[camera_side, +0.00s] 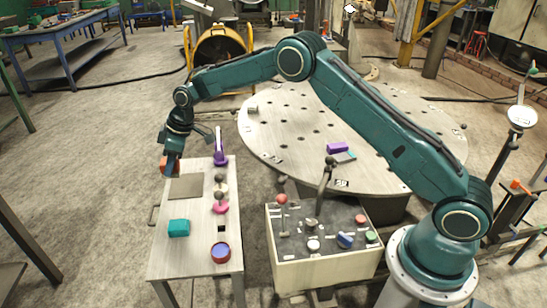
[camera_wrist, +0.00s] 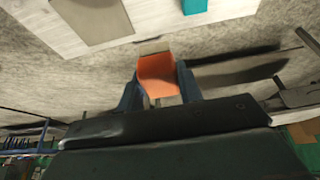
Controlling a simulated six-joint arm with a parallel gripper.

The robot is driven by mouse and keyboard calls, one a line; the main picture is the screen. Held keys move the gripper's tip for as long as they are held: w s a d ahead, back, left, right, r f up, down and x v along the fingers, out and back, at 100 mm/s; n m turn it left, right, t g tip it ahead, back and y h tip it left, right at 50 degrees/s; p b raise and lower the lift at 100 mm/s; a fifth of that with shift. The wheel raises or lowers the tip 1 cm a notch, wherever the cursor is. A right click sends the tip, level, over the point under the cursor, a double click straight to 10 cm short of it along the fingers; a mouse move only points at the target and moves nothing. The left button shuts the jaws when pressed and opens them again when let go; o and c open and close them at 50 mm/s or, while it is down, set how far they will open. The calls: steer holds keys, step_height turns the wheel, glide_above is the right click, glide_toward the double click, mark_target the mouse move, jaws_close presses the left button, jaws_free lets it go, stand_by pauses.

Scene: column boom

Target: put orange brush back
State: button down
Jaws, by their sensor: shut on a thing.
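My gripper (camera_side: 171,168) hangs at the far left corner of the narrow pale table (camera_side: 195,265). In the wrist view the orange brush (camera_wrist: 158,72) sits between the two blue fingers of my gripper (camera_wrist: 160,88). Floor shows around it there, and the table edge lies beyond it. A flat grey-brown square (camera_side: 186,188) lies bare on the table, near the gripper; it also shows in the wrist view (camera_wrist: 92,20).
The table also holds a teal box (camera_side: 179,228), a red-and-blue round container (camera_side: 221,253), a purple upright thing (camera_side: 220,147) and a pink piece (camera_side: 220,208). A lever console (camera_side: 325,273) stands right of it. A round perforated table (camera_side: 290,125) stands behind.

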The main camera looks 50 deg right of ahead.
step_height(320, 180, down, 14)
steer(key=shift+f, duration=0.25)
stand_by(0.6)
steer(key=shift+f, duration=0.15)
steer(key=c, duration=0.9)
jaws_free()
steer(key=shift+c, duration=0.2)
steer(key=v, duration=1.2)
